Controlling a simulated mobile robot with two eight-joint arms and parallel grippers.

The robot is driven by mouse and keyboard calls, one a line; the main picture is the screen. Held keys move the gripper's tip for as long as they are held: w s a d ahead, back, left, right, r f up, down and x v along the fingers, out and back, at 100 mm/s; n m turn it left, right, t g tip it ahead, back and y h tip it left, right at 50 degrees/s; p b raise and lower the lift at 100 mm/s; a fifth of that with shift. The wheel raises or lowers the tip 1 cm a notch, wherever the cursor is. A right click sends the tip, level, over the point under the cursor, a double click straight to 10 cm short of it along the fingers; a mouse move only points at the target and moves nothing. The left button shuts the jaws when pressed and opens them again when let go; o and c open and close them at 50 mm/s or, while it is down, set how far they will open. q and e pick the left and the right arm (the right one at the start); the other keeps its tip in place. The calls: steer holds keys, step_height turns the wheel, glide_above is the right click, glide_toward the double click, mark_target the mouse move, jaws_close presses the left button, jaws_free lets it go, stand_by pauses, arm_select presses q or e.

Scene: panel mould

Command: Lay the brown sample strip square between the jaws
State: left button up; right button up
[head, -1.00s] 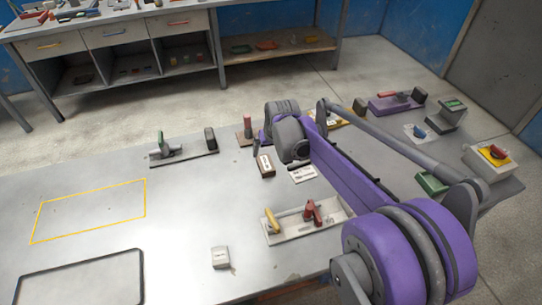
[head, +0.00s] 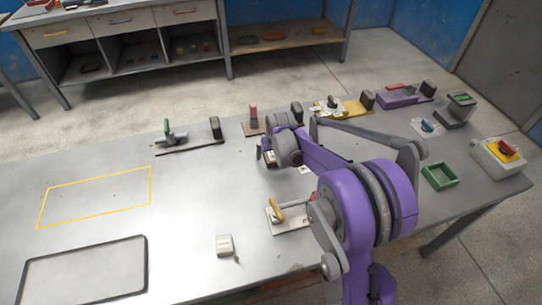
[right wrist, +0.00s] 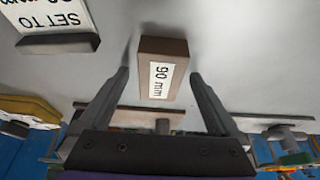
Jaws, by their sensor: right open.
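The brown sample strip (right wrist: 176,48), a small block with a white "90 mm" label, lies on the bench in the right wrist view. My right gripper (right wrist: 160,78) is open, with one finger on each side of the strip's near end and gaps between. In the head view my right gripper (head: 266,155) is low over the bench and mostly hides the strip. Several rail fixtures with a handle and dark end block stand along the far edge: green-handled (head: 170,137), red-handled on brown (head: 253,122), yellow and purple. Which holds the jaws is unclear. My left gripper is out of view.
A "SET TO" card (right wrist: 60,18) stands close to the strip. A pale tray (head: 290,222) with a yellow-handled item lies nearer, partly behind my arm. A green bin (head: 440,176) and switch box (head: 502,155) are at right. The bench's left half is mostly clear.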

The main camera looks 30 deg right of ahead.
jaws_close()
stand_by(0.5)
